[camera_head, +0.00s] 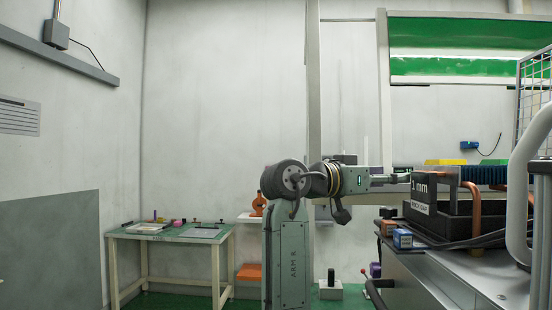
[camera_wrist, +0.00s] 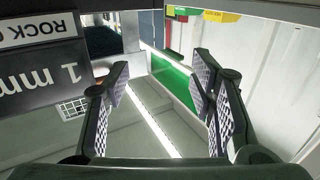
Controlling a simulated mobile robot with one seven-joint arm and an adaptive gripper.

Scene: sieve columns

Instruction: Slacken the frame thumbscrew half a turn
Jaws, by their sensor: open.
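My gripper (camera_head: 400,179) reaches right in the head view, its tip close to the left side of a dark box. In the wrist view my gripper (camera_wrist: 162,78) is open, its two ridged pads well apart with nothing between them. The dark box carries a "1 mm" plate (camera_head: 422,188); this plate (camera_wrist: 45,80) also shows upside down at the left of the wrist view, beside the left finger. I cannot pick out the frame thumbscrew in either view; it may be hidden or too small to tell.
The box stands on a grey metal bench (camera_head: 470,275) with copper-coloured pipes (camera_head: 473,215), dark cables and small blue-and-white boxes (camera_head: 402,238). A curved light-grey handle (camera_head: 518,190) rises at the right. A green-topped side table (camera_head: 170,232) stands far left. Open space lies left of my arm.

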